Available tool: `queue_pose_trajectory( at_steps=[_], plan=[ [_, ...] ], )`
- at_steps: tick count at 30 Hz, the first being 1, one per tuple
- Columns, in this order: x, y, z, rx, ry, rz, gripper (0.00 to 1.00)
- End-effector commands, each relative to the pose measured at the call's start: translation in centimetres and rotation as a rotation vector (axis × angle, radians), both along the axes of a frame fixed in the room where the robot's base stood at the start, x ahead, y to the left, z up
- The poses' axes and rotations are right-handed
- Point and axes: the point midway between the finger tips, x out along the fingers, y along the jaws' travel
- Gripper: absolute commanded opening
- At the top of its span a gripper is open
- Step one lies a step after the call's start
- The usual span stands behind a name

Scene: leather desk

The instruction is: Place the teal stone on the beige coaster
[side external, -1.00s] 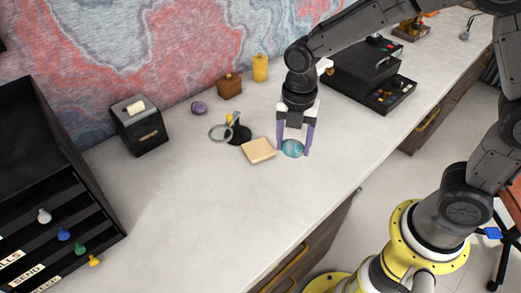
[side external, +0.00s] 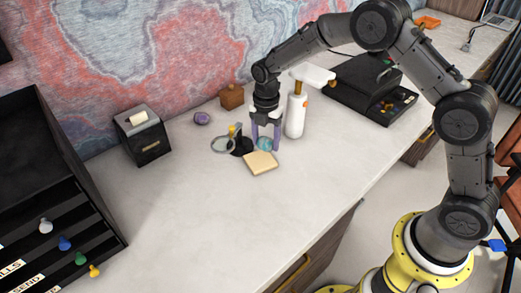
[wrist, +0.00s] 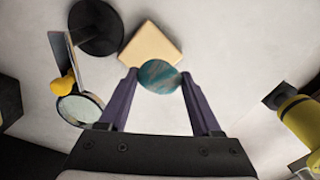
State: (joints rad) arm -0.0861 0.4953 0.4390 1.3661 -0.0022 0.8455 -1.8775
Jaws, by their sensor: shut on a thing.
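The teal stone (side external: 265,143) is between the fingers of my gripper (side external: 265,138) in the side external view, just behind the coaster. The square beige coaster (side external: 260,165) lies flat on the desk with nothing on it. In the wrist view my gripper (wrist: 159,75) is shut on the marbled stone (wrist: 159,78), which hides the near corner of the coaster (wrist: 151,43). The stone seems slightly above the desk, but its exact height is hard to tell.
A black stand (side external: 241,147) with a magnifying glass (side external: 222,145) is close to the left of the stone. A purple stone (side external: 201,118), a brown wooden block (side external: 231,97) and a black box (side external: 142,135) stand farther back. The desk in front (side external: 220,210) is clear.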

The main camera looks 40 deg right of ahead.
Motion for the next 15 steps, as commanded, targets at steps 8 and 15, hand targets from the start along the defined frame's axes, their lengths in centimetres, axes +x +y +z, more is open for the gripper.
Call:
queue_pose_trajectory(
  at_steps=[8,15],
  plan=[
    [1.7,0.2,-1.9,0.0,-0.001,0.0,0.05],
    [2.0,0.2,-4.6,0.0,0.002,0.0,0.05]
  ],
)
